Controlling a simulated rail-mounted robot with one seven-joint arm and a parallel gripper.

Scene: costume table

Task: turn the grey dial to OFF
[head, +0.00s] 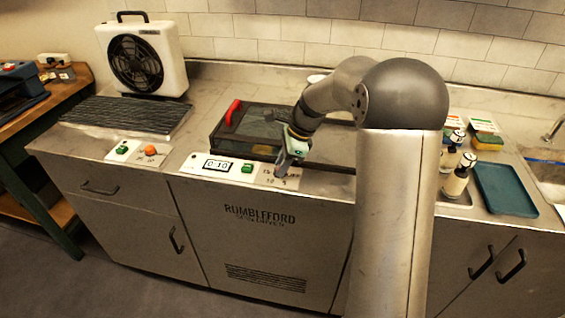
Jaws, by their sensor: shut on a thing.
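The grey dial is on the white control panel (232,175) at the front edge of the counter, and my gripper covers most of it. My gripper (283,168) points down at the panel's right end and is shut on the dial. Printed numbers show around the dial, among them 10 and 5. The mark it points to is too small to read. A display (219,165) on the panel reads 0:10, with a green button (247,168) between it and the dial.
A dark lidded unit with a red handle (233,112) stands just behind the panel. To the left are a green button, an orange knob (150,150), a dark ribbed grate (125,114) and a fan (136,62). Dispensers (456,177) and a teal tray (505,189) stand right.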

